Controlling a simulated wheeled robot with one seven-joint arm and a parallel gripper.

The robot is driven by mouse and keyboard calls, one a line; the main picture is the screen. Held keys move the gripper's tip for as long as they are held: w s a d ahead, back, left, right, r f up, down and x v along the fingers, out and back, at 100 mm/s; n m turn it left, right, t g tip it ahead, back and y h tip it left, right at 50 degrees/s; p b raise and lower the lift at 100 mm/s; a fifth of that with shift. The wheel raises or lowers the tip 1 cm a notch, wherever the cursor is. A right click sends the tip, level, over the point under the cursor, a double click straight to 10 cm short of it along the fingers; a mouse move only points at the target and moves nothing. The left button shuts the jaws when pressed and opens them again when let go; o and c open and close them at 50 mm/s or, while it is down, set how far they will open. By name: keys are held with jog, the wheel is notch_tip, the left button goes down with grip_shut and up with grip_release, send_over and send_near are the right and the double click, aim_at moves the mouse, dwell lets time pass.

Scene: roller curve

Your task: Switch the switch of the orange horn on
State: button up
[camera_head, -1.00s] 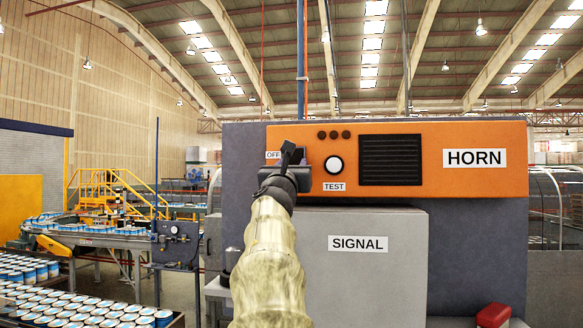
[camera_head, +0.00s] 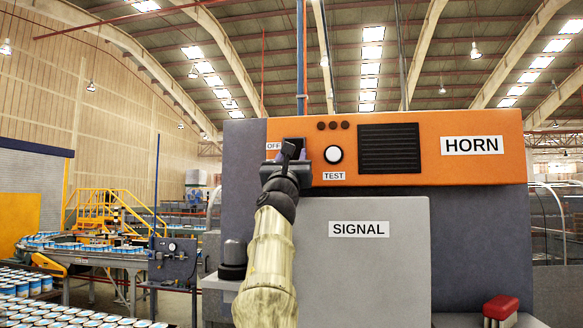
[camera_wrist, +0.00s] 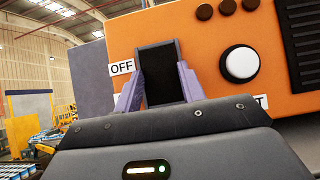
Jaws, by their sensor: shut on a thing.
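The orange horn panel (camera_head: 445,170) is the front of a large grey unit, labelled HORN at its right. Its switch is a black block (camera_wrist: 160,75) beside the OFF label (camera_wrist: 122,67) in the wrist view. My gripper (camera_wrist: 158,84) has one purple finger on each side of the switch and is shut on it. In the head view my gripper (camera_head: 289,158) is at the panel's left end and hides much of the switch. I cannot tell the switch's position clearly.
A round white TEST button (camera_head: 333,154) sits just right of the switch, with a black grille (camera_head: 390,148) beyond. A grey SIGNAL box (camera_head: 375,265) stands below the panel. A red block (camera_head: 500,307) is at lower right. Conveyors with cans are at left.

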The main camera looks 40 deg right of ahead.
jog(key=o, duration=1)
jog(key=shift+f, duration=0.1)
jog(key=shift+s+a+f+b, duration=0.15)
jog(key=shift+a+f+b, duration=0.15)
jog(key=shift+b, duration=0.2)
jog(key=shift+b+v, duration=7)
jog(key=shift+v, duration=1.25)
jog(key=shift+s+d, duration=0.1)
jog(key=shift+w, duration=0.2)
